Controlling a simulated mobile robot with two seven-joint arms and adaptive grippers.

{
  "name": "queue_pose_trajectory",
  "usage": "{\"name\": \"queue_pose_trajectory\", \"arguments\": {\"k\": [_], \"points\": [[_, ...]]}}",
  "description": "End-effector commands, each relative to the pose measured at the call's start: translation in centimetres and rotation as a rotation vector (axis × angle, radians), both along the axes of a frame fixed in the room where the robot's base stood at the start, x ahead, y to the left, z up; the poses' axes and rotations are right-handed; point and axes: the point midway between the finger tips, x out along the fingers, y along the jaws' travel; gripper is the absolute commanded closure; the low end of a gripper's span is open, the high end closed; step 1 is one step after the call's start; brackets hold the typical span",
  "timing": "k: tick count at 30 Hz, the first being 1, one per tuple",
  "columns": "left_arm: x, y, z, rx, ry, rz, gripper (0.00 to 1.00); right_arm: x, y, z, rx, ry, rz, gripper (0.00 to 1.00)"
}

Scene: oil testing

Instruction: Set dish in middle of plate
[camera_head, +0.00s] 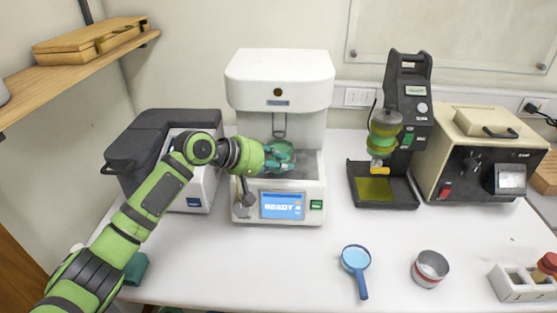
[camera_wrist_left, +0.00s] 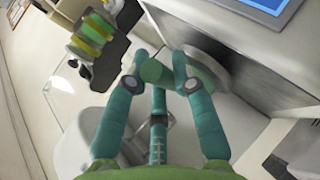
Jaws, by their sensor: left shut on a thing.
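The white machine (camera_head: 280,80) stands at the back middle, with an open bay above its blue READY screen (camera_head: 283,205). My left gripper (camera_head: 280,156) reaches into this bay from the left. In the left wrist view its teal fingers (camera_wrist_left: 150,80) are shut on a greenish dish (camera_wrist_left: 160,73), partly hidden by the fingertips. A round dark grey plate (camera_wrist_left: 214,68) shows behind the fingers in that view. The dish appears close to the plate; I cannot tell if they touch. In the head view the gripper hides most of the dish and plate. My right gripper is not in view.
A dark grey device (camera_head: 160,140) stands left, a black stand (camera_head: 408,90) right. A blue magnifier (camera_head: 356,258), a metal cup (camera_head: 429,268) and a white rack (camera_head: 515,283) occupy the front table (camera_head: 250,265).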

Motion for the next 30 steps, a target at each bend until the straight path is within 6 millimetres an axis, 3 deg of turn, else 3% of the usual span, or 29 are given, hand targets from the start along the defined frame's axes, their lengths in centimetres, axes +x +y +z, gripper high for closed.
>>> {"name": "queue_pose_trajectory", "arguments": {"k": [7,8,9,21,30], "points": [[0.0,0.0,-0.3,-0.001,0.0,0.0,1.0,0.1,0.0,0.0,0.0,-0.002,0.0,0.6],[0.0,0.0,-0.3,0.0,0.001,0.001,0.67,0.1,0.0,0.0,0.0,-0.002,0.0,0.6],[0.0,0.0,-0.3,0.0,0.001,0.001,0.51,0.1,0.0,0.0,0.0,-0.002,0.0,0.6],[0.0,0.1,0.1,0.0,-0.002,0.0,0.51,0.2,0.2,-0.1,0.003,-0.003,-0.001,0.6],[-2.5,3.9,2.4,0.001,-0.003,0.003,0.51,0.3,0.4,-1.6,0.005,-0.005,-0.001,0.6]]}}
